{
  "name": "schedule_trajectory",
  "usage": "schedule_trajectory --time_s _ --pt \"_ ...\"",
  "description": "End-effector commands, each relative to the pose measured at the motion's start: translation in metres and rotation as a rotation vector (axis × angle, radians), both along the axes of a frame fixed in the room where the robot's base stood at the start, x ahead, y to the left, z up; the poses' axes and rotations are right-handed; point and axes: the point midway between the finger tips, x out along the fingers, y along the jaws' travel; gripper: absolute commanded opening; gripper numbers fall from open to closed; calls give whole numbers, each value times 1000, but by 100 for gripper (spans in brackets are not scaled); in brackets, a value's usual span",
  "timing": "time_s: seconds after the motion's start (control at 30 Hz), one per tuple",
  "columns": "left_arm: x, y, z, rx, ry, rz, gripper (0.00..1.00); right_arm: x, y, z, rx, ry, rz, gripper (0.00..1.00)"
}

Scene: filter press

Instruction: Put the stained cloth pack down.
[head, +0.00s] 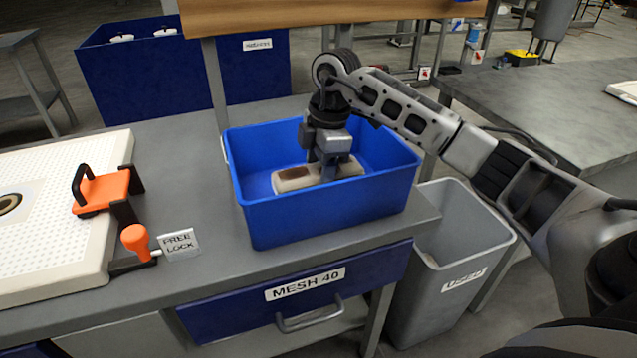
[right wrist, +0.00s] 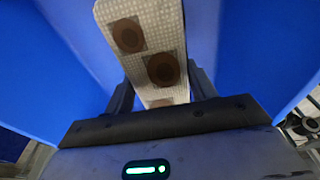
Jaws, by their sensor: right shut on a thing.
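The stained cloth pack (head: 296,178) is a pale, long block with brown stains, low inside the blue bin (head: 325,218) on the bench. My right gripper (head: 328,172) reaches down into the bin and is shut on the middle of the pack. In the right wrist view the pack (right wrist: 148,45) shows round brown stains and lies between the fingers (right wrist: 158,88), with blue bin walls around it. Whether the pack touches the bin floor I cannot tell. My left gripper is not in view.
A white perforated plate (head: 50,240) with an orange handle (head: 103,189) lies left on the bench, beside a "FREE LOCK" tag (head: 180,244). A "MESH 40" drawer (head: 305,285) is below. A grey "USED" bin (head: 450,275) stands right. A wooden board (head: 330,15) spans behind.

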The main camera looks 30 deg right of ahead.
Motion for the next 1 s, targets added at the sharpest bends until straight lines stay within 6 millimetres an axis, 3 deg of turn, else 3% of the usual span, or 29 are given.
schedule_trajectory --time_s 0.17,0.5,0.53,0.6,0.87,1.0 --pt "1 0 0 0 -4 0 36 0 0 -25 1 3 0 32" --pt "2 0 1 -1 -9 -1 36 0 0 -29 0 1 1 32" --pt "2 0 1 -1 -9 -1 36 0 0 -29 0 1 1 62" --pt "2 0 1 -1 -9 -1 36 0 0 -29 0 2 1 78" --pt "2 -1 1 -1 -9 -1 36 0 0 -28 0 2 1 78" --pt "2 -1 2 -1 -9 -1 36 0 -1 -18 1 -1 1 78"
